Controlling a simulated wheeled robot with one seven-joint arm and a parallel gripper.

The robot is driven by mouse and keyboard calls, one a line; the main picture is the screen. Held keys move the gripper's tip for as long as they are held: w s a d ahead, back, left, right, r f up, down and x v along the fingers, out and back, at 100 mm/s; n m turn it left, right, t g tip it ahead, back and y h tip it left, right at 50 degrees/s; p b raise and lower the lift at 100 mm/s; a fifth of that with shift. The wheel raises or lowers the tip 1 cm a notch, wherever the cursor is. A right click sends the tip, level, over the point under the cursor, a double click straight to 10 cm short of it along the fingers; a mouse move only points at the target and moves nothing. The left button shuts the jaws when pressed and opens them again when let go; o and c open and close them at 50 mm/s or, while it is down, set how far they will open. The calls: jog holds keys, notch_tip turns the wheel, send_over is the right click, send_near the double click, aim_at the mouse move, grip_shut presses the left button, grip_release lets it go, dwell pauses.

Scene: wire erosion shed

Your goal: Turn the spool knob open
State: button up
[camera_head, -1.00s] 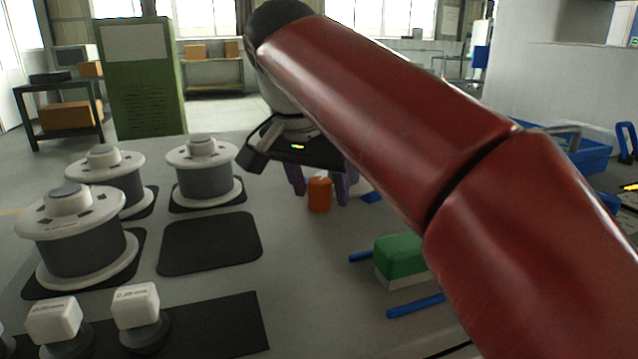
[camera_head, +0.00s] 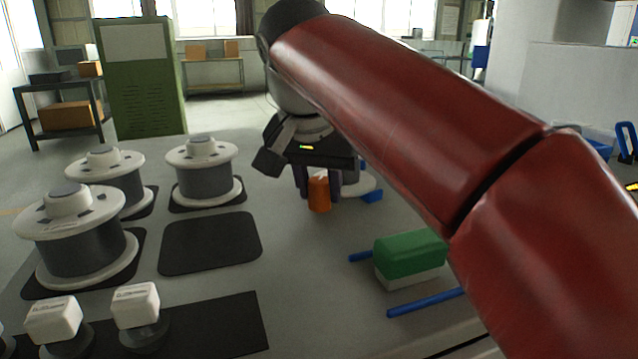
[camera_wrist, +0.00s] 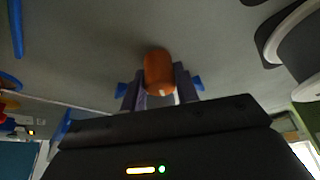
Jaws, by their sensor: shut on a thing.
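The orange knob (camera_head: 319,194) is a short rounded piece with a small pale mark at one end, near the middle of the table. In the wrist view the orange knob (camera_wrist: 160,72) sits between the two dark purple-grey fingers. My gripper (camera_head: 318,186) points down at the table and is shut on it. The gripper (camera_wrist: 160,92) hides where the fingers touch it. A white round piece (camera_head: 360,186) with blue bits (camera_head: 372,196) shows partly behind the fingers; the rest is hidden.
Several white-flanged grey spools (camera_head: 75,240) stand on dark mats at the left. An empty mat (camera_head: 211,243) lies left of my gripper. A green-and-white block (camera_head: 410,255) and blue rods (camera_head: 426,303) lie at the right. White-topped pieces (camera_head: 136,305) stand in front.

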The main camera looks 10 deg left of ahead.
jog(key=n+y, duration=0.1)
jog(key=n, duration=0.3)
jog(key=shift+d+n+y, duration=0.1)
jog(key=shift+n+y, duration=0.2)
jog(key=shift+y, duration=0.1)
jog(key=n+g+y, duration=0.1)
jog(key=n, duration=0.2)
jog(key=shift+n, duration=0.3)
jog(key=n+g+y, duration=0.1)
jog(key=n, duration=0.2)
jog(key=shift+n, duration=0.3)
jog(key=shift+n+g+y, duration=0.4)
jog(key=shift+n+g, duration=0.3)
jog(key=shift+n, duration=1.2)
jog(key=o, duration=1)
jog(key=shift+c, duration=0.2)
